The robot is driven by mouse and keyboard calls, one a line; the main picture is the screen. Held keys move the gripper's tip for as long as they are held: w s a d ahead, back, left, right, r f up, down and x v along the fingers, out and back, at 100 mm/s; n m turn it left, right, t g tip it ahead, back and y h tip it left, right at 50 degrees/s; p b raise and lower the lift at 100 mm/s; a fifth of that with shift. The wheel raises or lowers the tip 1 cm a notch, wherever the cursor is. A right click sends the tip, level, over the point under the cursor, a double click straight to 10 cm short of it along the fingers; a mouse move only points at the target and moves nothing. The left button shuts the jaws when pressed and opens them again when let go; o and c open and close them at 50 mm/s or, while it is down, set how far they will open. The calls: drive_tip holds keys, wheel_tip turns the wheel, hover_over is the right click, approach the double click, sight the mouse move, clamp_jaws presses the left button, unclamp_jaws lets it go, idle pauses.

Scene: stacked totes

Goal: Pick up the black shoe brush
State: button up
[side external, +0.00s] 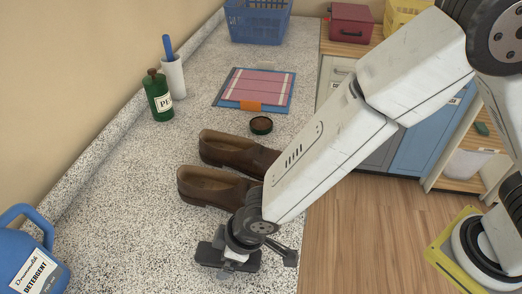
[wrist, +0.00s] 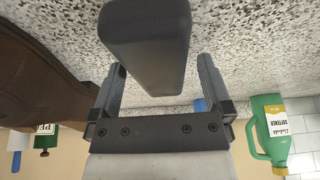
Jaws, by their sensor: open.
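The black shoe brush (wrist: 146,40) is a dark, rounded block in the wrist view, on the speckled counter. It lies ahead of my gripper (wrist: 161,66) and reaches in between its two fingers, with a gap visible on the right. My gripper is open and not closed on the brush. In the side external view my gripper (side external: 240,258) is low over the near counter, beside the brown shoes. The brush (side external: 212,255) shows there as a dark shape, partly hidden by my gripper.
Two brown shoes (side external: 205,186) stand just behind my gripper; one (wrist: 35,65) is close on the left in the wrist view. A polish tin (side external: 261,125), green bottle (side external: 158,98), folded cloth (side external: 253,88) and blue detergent jug (side external: 30,255) are around. The counter's right edge is near.

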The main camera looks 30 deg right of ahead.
drive_tip(key=shift+f, duration=0.2)
idle(0.4)
drive_tip(key=c, duration=1.3)
drive_tip(key=shift+r, duration=0.15)
